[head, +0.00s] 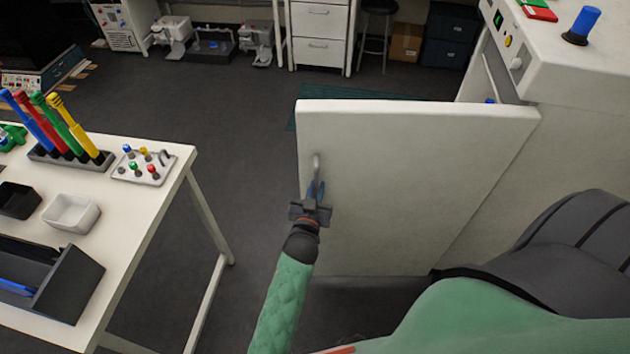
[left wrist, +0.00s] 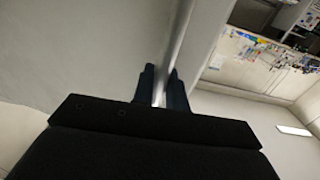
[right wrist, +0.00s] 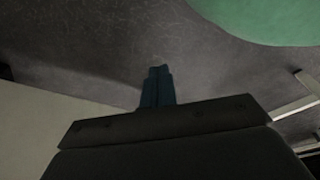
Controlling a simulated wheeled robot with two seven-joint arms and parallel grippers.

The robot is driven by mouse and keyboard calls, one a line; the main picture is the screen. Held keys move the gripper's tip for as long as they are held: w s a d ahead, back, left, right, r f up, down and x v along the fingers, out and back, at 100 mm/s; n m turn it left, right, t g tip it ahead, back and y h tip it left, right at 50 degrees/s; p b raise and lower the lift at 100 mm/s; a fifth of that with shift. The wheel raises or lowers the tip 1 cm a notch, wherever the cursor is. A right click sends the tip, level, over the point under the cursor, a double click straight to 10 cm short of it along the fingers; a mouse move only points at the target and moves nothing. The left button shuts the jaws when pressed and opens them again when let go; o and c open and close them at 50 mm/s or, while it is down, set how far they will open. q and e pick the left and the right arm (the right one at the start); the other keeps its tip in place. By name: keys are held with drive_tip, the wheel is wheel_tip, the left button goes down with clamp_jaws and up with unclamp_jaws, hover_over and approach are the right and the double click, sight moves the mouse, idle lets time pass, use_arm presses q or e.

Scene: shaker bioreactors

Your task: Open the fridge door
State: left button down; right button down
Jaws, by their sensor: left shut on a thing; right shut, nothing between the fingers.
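The white fridge door (head: 420,190) stands swung out from the white fridge (head: 575,140) in the head view, hinged on the right. My left gripper (head: 316,190) is at the door's left side, shut on the grey door handle (head: 317,165). In the left wrist view, the two fingers close around the metal handle (left wrist: 181,55) beside the door's flat face. My right gripper shows only in the right wrist view (right wrist: 157,85). It is shut and empty, with dark floor beyond its fingertips. The fridge's inside is mostly hidden behind the door.
A white table (head: 150,215) at the left holds several coloured pipettes, a white tray (head: 72,212) and a dark bin (head: 70,285). Dark floor (head: 240,150) lies open between the table and the door. A blue-topped item (head: 582,25) stands on the fridge.

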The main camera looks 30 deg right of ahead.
use_arm(q)
drive_tip(key=shift+s+a, duration=0.15)
drive_tip(key=shift+s, duration=0.25)
drive_tip(key=shift+s+a, duration=0.2)
drive_tip(key=shift+s, duration=0.5)
use_arm(e)
drive_tip(key=shift+w+a+r, duration=0.4)
drive_tip(key=shift+w+a, duration=0.25)
drive_tip(key=shift+w, duration=0.05)
drive_tip(key=shift+s, duration=0.1)
use_arm(q)
drive_tip(key=c, duration=1.5)
unclamp_jaws()
use_arm(e)
drive_tip(key=shift+d, duration=0.4)
use_arm(q)
drive_tip(key=shift+s, duration=0.1)
use_arm(e)
drive_tip(key=shift+f, duration=0.1)
